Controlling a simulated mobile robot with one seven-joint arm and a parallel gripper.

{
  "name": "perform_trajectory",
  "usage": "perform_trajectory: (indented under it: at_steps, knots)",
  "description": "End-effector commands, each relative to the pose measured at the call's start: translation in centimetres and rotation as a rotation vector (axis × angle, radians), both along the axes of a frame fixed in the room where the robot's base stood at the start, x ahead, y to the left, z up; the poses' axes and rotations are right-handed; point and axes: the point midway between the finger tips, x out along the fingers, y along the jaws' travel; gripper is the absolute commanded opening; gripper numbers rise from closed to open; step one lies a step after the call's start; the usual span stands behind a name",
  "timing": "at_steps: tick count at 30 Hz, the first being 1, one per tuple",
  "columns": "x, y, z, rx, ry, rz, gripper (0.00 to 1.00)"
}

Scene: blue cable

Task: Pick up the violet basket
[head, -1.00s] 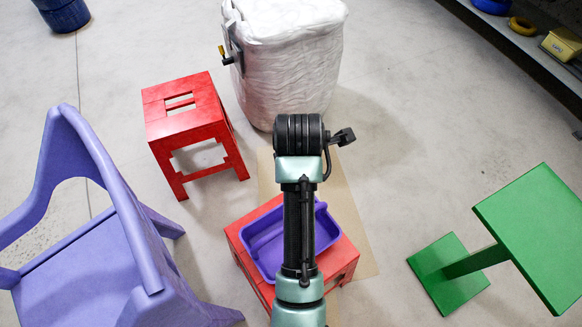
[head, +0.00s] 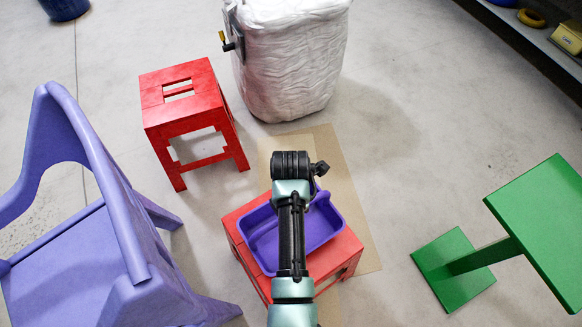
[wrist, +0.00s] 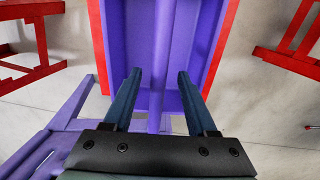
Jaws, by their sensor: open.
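The violet basket (head: 326,220) sits on a red stool (head: 345,252) in front of me, partly covered by my arm in the head view. In the wrist view the basket (wrist: 205,50) lies under my gripper, and a long violet bar, seemingly its handle (wrist: 161,55), runs between the fingers. My gripper (wrist: 160,71) is open, with one dark finger on each side of that bar and nothing clamped. I cannot tell how high the fingertips are above the basket floor. The gripper itself is hidden behind my arm in the head view.
A violet chair (head: 80,260) stands close on the left. A second red stool (head: 188,115) is behind it, and a white wrapped bin (head: 292,65) stands at the back. A green table (head: 540,225) is on the right, with free floor between it and the basket's stool.

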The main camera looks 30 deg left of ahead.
Motion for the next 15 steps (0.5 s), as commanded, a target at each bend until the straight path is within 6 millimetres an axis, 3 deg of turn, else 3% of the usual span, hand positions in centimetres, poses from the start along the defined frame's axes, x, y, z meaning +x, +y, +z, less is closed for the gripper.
perform_trajectory:
  at_steps: [1,6,15]
  knots:
    - [0.2,0.0,-1.3,-0.003,0.001,0.001,0.58]
    - [0.3,0.0,-3.3,-0.002,0.001,0.001,0.58]
    - [0.3,0.0,-3.5,0.0,-0.002,0.001,0.58]
